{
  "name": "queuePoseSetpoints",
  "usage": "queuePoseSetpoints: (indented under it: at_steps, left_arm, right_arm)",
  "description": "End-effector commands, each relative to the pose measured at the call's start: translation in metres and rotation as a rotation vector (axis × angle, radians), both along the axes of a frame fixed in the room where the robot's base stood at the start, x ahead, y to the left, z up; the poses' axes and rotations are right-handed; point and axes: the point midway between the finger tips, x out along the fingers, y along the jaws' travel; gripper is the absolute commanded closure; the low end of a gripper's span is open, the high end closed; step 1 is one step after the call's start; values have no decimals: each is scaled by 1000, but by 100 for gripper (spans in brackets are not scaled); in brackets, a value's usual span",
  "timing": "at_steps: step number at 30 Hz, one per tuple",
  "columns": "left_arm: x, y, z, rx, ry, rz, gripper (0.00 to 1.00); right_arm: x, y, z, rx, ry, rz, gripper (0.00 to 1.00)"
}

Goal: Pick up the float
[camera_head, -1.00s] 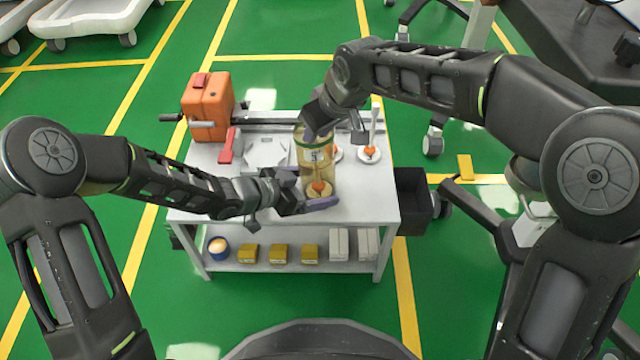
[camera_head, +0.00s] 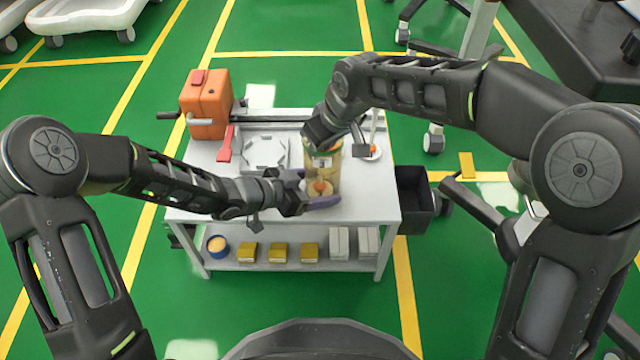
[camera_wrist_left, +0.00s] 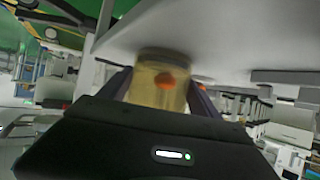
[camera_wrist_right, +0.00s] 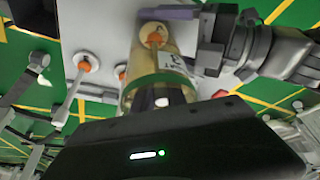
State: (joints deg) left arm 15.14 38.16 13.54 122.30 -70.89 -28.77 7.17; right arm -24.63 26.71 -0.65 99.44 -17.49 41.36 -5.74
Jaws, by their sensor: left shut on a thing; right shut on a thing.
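A clear yellowish jar (camera_head: 322,163) with a green band and white label stands at the front right of the cart top. The orange float (camera_head: 319,186) shows low inside it, and also in the left wrist view (camera_wrist_left: 165,80) and the right wrist view (camera_wrist_right: 155,40). My left gripper (camera_head: 312,200) is shut on the jar near its base, purple fingers at its sides. My right gripper (camera_wrist_right: 162,98) is at the jar's mouth, dark fingers inside the green rim, shut around a small pale piece, seemingly the float's upper end. The exact contact is hidden.
An orange case (camera_head: 206,105) and a red-handled item (camera_head: 226,146) are at the cart's left. Another orange-and-white float on a disc (camera_head: 374,151) stands to the right. A black bin (camera_head: 415,192) hangs at the cart's right side.

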Motion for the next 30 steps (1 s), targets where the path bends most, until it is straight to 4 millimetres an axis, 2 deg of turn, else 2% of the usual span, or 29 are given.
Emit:
queuePoseSetpoints:
  at_steps: [1, 30]
  left_arm:
    - [-1, 4, -5, 9, 11, 5, 50]
    - [3, 11, -3, 13, 11, 22, 50]
  right_arm:
    - [-3, -2, -6, -9, 15, 2, 100]
    - [-1, 1, 7, -3, 0, 6, 100]
